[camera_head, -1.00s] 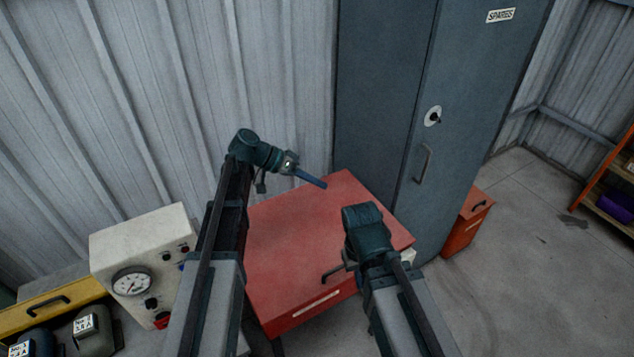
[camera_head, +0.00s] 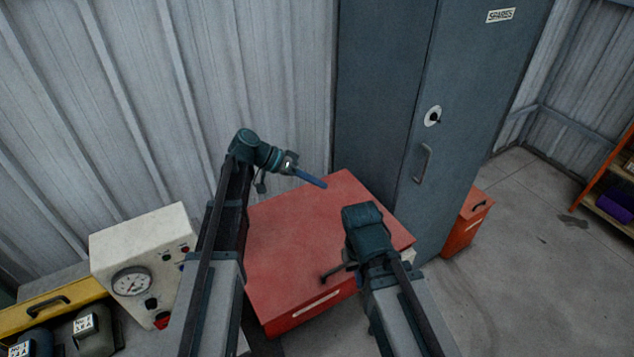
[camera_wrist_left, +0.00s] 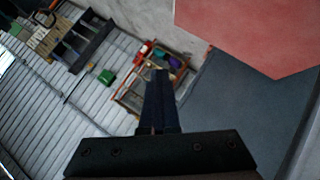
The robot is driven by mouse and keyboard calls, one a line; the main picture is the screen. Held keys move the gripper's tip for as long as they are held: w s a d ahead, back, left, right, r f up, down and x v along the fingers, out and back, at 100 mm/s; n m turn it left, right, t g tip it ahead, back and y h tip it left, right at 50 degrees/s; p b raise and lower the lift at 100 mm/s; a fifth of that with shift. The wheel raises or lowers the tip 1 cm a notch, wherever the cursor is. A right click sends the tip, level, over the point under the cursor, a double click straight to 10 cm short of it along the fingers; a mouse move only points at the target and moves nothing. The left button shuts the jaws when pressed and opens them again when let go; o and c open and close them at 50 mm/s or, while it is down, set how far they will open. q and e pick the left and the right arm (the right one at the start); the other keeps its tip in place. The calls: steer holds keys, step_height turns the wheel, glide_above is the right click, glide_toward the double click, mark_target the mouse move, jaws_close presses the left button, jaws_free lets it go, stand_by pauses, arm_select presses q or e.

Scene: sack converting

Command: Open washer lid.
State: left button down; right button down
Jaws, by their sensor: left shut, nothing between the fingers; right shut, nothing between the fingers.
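The washer is a red box with a flat red lid (camera_head: 300,235), and the lid lies closed on it in the head view. A pale label strip and a dark handle (camera_head: 333,274) show at its front edge. My left gripper (camera_head: 318,182) is shut and empty, above the lid's far part. It also shows in the left wrist view (camera_wrist_left: 160,80), with a corner of the red lid (camera_wrist_left: 250,35) at the upper right. My right gripper (camera_head: 335,273) is shut, low near the front edge by the handle; its fingers are hard to make out, and I cannot tell whether they touch it.
A tall grey-blue spares cabinet (camera_head: 420,120) stands right behind the washer. A small red box (camera_head: 467,222) is on the floor beside it. A white gauge panel (camera_head: 140,260) stands at left. An orange shelf (camera_head: 610,190) is at far right.

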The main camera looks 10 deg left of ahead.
arm_select(q)
steer(key=c, duration=0.8)
jaws_free()
steer(key=shift+c, duration=0.2)
steer(key=shift+r, duration=0.1)
steer(key=w+p+v, duration=0.1)
steer(key=p+v, duration=0.6)
steer(key=v, duration=0.6)
steer(key=shift+s+a+p, duration=0.3)
steer(key=shift+s+p, duration=0.05)
steer(key=shift+s, duration=0.1)
steer(key=shift+r, duration=0.15)
